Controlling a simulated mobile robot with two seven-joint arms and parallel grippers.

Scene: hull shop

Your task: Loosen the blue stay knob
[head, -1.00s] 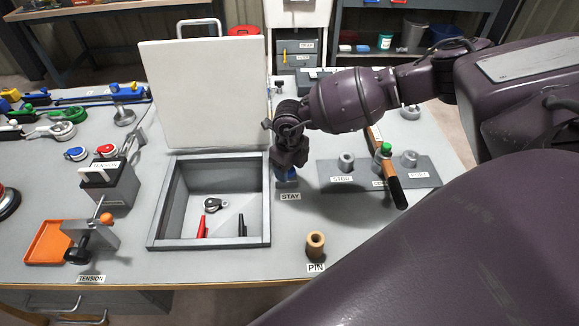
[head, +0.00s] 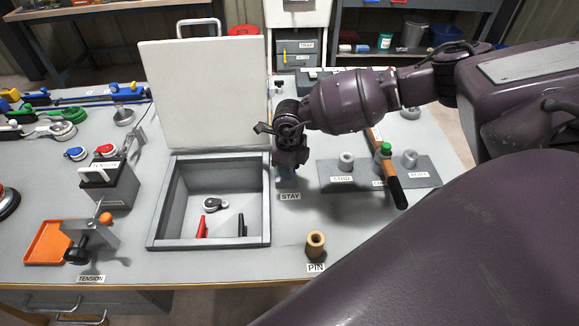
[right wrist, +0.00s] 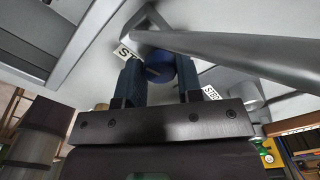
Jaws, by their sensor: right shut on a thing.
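The blue stay knob (right wrist: 160,66) sits between the two fingers of my right gripper (right wrist: 160,76) in the right wrist view. The fingers are shut on it. In the head view my right gripper (head: 288,172) points down just behind the STAY label (head: 290,197), at the right side of the open box, and mostly hides the knob. A grey stay bar (right wrist: 230,50) runs beside the knob in the right wrist view. The pale lid (head: 203,95) stands upright behind the grey box (head: 210,243). My left gripper is not in view.
The box holds a small round part, a red piece and a black piece. A wooden pin (head: 315,245) stands in front of my gripper. A grey plate (head: 415,175) with posts and an orange-handled tool lies to the right. The tension clamp (head: 92,240) is at left.

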